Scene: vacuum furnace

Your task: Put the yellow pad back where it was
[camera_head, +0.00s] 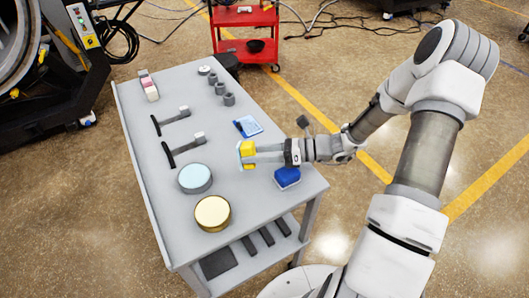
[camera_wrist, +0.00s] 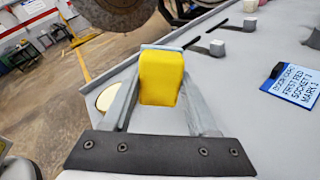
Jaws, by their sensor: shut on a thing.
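The yellow pad (camera_head: 247,149) is held between the fingers of my gripper (camera_head: 250,156) over the grey table (camera_head: 160,215). In the wrist view the yellow pad (camera_wrist: 161,77) sits between the two fingers, near their tips, and looks upright. My gripper is shut on it. The pad appears to be above the tabletop, but the exact gap is hard to tell. A blue pad (camera_head: 287,177) lies near the table's right edge, just below my gripper in the head view. The table surface directly behind the pad is partly hidden.
A light-blue-topped tin (camera_head: 195,178) and a gold-topped tin (camera_head: 213,213) stand at lower left. The table's middle is clear.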

